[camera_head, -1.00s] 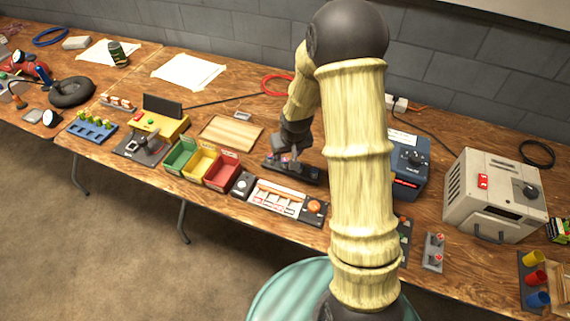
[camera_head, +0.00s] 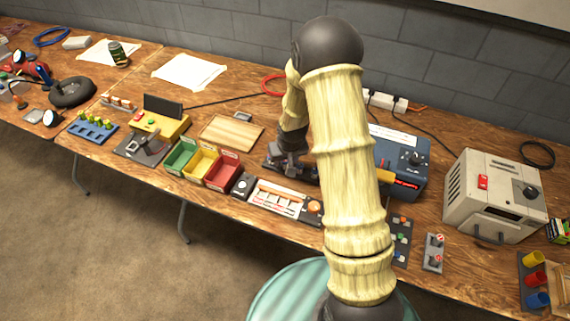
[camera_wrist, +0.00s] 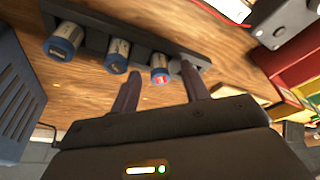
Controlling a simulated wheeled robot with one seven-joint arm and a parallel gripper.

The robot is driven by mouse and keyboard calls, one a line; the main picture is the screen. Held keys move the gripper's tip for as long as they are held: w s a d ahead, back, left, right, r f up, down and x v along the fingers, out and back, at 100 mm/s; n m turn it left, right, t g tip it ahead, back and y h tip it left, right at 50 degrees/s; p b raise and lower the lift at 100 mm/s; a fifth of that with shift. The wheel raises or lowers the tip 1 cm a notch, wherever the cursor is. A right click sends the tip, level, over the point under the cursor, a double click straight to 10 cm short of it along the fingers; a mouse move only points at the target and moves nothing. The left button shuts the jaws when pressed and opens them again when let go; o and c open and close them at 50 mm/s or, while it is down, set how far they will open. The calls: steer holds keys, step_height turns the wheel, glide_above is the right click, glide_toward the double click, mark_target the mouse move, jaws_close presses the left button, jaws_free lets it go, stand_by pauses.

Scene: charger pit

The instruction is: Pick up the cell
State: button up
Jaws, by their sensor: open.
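Three cells with blue and silver wraps sit in a dark rack (camera_wrist: 88,30) in the wrist view. The right cell (camera_wrist: 159,67) shows a red end face. My gripper (camera_wrist: 160,72) is open, its fingers on either side of the right cell in the picture. I cannot tell whether they touch it. In the head view my gripper (camera_head: 287,163) is over the rack, and my arm hides much of that area; the cells cannot be made out there.
A blue device (camera_head: 407,158) stands right of the rack; its vented side shows in the wrist view (camera_wrist: 18,95). Green, yellow and red bins (camera_head: 203,166) lie to the left. A wooden board (camera_head: 231,132) is behind them. A beige machine (camera_head: 494,192) stands farther right.

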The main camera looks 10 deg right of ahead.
jaws_close()
step_height(320, 180, up, 10)
stand_by(0.7)
stand_by(0.5)
